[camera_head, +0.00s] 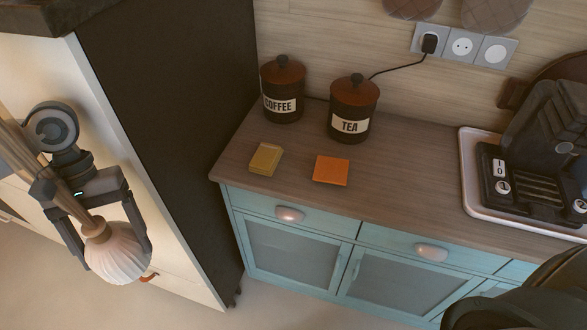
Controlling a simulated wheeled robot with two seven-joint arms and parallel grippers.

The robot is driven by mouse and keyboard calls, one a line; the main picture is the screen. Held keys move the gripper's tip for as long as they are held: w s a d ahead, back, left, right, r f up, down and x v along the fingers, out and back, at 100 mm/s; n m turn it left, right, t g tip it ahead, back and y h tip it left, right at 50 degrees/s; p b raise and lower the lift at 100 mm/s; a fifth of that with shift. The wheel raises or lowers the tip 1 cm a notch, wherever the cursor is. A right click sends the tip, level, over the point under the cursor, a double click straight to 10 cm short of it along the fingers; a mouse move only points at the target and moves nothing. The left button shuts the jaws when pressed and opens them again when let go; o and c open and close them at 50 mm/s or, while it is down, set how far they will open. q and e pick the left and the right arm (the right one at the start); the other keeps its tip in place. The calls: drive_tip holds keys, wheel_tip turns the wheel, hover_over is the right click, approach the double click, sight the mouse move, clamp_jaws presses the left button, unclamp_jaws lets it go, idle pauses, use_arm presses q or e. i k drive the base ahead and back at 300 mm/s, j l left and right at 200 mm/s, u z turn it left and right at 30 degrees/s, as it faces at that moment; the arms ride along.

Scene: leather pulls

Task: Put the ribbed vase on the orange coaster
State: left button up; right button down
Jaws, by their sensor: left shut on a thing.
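The ribbed vase (117,258) is pale and round-bodied, with dry brown stems rising from its neck. My left gripper (112,246) is shut on the ribbed vase, with one finger on each side of its body. It holds the vase in the air at the left of the view, in front of the tall dark cabinet and left of the counter. The orange coaster (331,171) is a flat square lying on the wooden counter, with nothing on it. My right gripper is not in view.
A yellowish block (265,159) lies left of the coaster. A coffee canister (283,90) and a tea canister (353,108) stand behind on the counter (400,185). The tall dark cabinet (165,110) borders the counter's left end.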

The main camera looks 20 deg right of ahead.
sight(330, 178)
drive_tip(key=k+l, duration=0.2)
drive_tip(key=l, duration=0.2)
drive_tip(key=k+l, duration=0.2)
drive_tip(key=l, duration=0.7)
drive_tip(key=z, duration=0.05)
